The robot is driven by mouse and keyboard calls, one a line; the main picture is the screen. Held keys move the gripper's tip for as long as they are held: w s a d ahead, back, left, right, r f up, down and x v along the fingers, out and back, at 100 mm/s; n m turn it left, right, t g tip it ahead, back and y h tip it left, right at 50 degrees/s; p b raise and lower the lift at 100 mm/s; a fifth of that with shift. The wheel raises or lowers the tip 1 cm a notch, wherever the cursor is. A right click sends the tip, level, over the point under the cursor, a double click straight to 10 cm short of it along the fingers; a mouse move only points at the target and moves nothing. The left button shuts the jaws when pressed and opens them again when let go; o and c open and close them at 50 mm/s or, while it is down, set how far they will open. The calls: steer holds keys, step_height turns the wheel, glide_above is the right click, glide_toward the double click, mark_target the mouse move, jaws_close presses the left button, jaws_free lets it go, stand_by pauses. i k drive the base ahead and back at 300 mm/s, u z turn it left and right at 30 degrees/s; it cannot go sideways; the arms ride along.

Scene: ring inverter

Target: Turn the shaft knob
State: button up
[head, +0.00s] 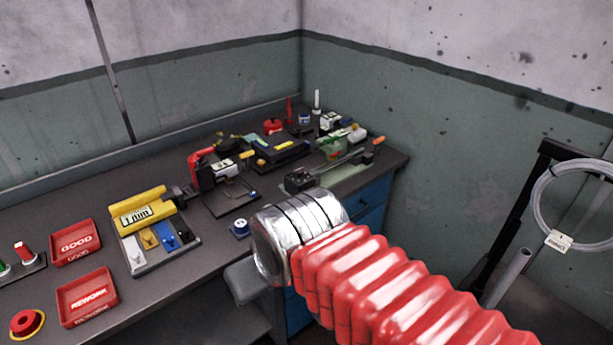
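A small blue round knob-like part (240,228) sits on the dark workbench, left of my silver wrist; I cannot tell whether it is the shaft knob. A bench device with a red upper arm (203,157) stands behind it, on a dark base plate. My arm reaches in from the lower right, with red ribbed bellows and a silver wrist. A grey part (247,282) beside the wrist seems to belong to my gripper. The fingertips cannot be made out, and my arm hides part of the bench front.
The red GOOD tray (76,257) and REWORK tray (66,296) lie at left. A sorting tray (190,256) with yellow, blue and white parts is beside them. A red button (25,322) sits front left. Tools crowd the back right corner. A coiled hose (541,205) hangs right.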

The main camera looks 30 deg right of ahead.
mark_target(298, 170)
steer(key=u, duration=0.2)
steer(key=i, duration=0.4)
steer(key=u, duration=1.35)
